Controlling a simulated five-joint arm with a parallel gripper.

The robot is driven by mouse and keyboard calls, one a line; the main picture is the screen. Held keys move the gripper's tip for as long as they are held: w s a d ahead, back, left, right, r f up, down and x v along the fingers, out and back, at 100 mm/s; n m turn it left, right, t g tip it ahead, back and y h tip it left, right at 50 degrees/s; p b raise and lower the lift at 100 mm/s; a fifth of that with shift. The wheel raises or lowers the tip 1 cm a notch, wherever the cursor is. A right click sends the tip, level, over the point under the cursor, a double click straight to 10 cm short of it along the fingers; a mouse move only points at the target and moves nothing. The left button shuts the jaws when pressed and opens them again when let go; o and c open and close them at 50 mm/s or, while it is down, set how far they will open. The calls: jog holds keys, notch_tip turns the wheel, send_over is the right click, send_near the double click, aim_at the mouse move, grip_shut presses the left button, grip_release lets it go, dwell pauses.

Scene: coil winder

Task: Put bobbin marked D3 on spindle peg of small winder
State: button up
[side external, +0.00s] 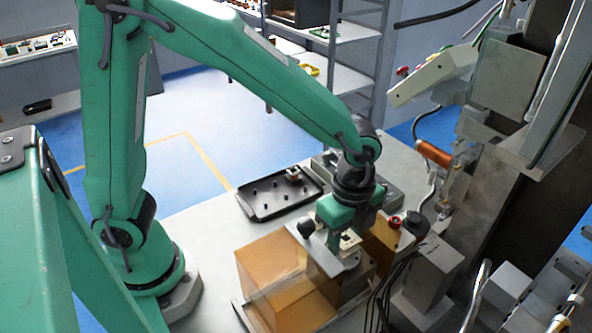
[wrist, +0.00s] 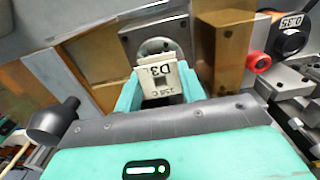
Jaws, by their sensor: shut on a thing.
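The bobbin marked D3 (wrist: 162,82) is a small cream-white block with a square dark hole in its face. My gripper (wrist: 161,91) is shut on it, with a teal finger on either side. In the side external view my gripper (side external: 346,238) points down over the small winder, with the bobbin (side external: 349,243) low between its fingers. A round grey plate (wrist: 158,46) of the winder lies just beyond the bobbin in the wrist view. The spindle peg is hidden, and I cannot tell whether the bobbin is around it or only close to it.
A clear orange guard (side external: 275,278) stands at the winder's left, another amber panel (wrist: 224,50) at its right. A red knob (wrist: 258,62) and a wire spool marked 0.35 (wrist: 290,43) are close by. A black tray with pegs (side external: 262,204) lies behind.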

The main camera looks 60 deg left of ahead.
jog(key=shift+f, duration=0.85)
jog(key=o, duration=1)
jog(key=shift+o, duration=0.2)
jog(key=shift+r, duration=0.1)
jog(key=shift+r, duration=3.8)
